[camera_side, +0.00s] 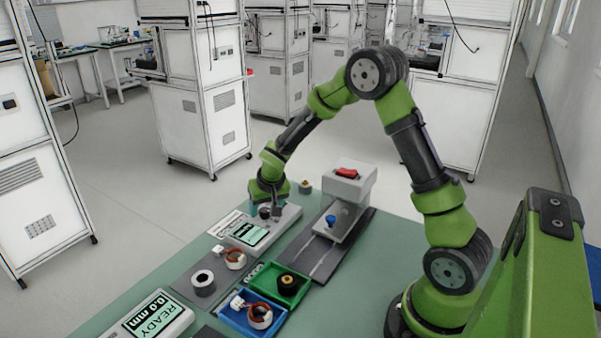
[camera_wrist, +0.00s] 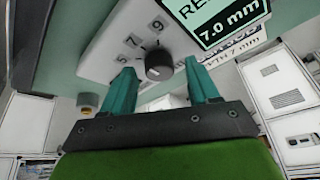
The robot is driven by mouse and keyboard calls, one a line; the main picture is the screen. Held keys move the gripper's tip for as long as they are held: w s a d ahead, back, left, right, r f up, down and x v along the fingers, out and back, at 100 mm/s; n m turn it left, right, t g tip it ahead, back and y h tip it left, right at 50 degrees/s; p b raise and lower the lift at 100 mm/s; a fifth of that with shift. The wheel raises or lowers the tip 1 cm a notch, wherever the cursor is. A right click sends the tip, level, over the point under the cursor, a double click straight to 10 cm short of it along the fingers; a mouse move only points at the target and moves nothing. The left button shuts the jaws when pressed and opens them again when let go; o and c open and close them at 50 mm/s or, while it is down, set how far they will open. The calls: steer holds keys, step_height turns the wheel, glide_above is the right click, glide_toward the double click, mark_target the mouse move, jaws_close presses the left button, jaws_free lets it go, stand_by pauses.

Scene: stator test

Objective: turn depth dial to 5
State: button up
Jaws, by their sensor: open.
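The dark round depth dial (camera_wrist: 158,66) sits on a white box (camera_wrist: 110,30) with the numerals 5, 7 and 9 printed around it. The display (camera_wrist: 225,25) on that box reads 7.0 mm, with its upper line cut off by the frame. My gripper (camera_wrist: 159,70) is open, its two teal fingers on either side of the dial, with visible gaps to it. I cannot tell the dial's pointer direction. In the side view my gripper (camera_side: 265,208) is at the far end of the box, and its display (camera_side: 248,234) faces up.
A grey press-like station (camera_side: 347,185) with a red switch and blue knob stands right of the box. Nearer are a green tray (camera_side: 305,291), a blue tray (camera_side: 226,310) with a copper-wound part, a metal ring (camera_side: 203,282) and a second unit (camera_side: 150,315) showing READY 0.0 mm.

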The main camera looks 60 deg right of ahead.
steer(key=c, duration=1)
steer(key=n+y, duration=0.1)
steer(key=n, duration=0.1)
steer(key=n+y, duration=0.1)
steer(key=n, duration=0.2)
steer(key=shift+d+t, duration=0.2)
steer(key=shift+t, duration=0.1)
steer(key=shift+n+y, duration=0.7)
steer(key=shift+n, duration=1.2)
steer(key=o, duration=1)
